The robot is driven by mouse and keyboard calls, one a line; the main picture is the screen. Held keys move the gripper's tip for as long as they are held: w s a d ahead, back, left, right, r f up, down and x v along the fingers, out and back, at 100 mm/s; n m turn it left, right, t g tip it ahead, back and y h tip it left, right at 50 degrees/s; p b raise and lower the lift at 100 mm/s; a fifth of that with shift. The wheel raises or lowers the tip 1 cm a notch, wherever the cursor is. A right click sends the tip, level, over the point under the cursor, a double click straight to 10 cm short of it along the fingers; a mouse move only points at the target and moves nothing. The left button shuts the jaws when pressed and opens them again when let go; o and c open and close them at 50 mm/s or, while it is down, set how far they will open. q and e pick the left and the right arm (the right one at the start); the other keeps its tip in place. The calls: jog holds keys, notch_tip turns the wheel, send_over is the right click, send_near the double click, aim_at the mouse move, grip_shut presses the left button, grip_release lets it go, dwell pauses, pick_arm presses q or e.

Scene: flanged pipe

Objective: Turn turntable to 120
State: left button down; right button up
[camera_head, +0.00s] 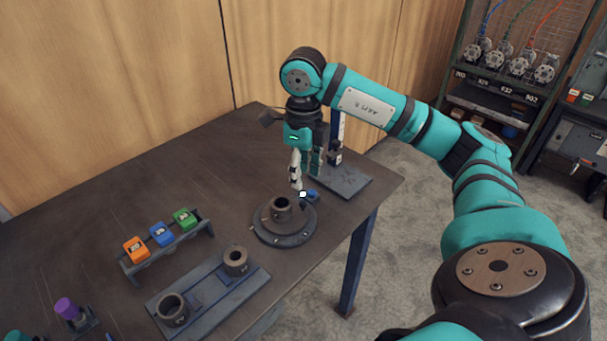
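The turntable (268,236) is a dark round disc on the table, with a grey flanged pipe piece (281,212) upright at its middle. A small blue part (311,195) shows at its far right edge. My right gripper (302,190) points down at that far right edge, close to the blue part. Its fingers overlap in this view, so I cannot tell whether they are apart or touch the part. Any angle marks on the turntable are too small to read. My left gripper is not clearly seen; only a bit of teal shows at the lower left corner.
A rack with orange, blue and green blocks (161,235) stands left of the turntable. A dark plate (207,300) with two grey rings lies in front. A purple-topped piece (66,308) is at the lower left. A stand (341,181) rises behind my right gripper. The table's right edge is near.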

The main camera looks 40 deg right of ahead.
notch_tip(320, 180, up, 4)
dwell(0.8)
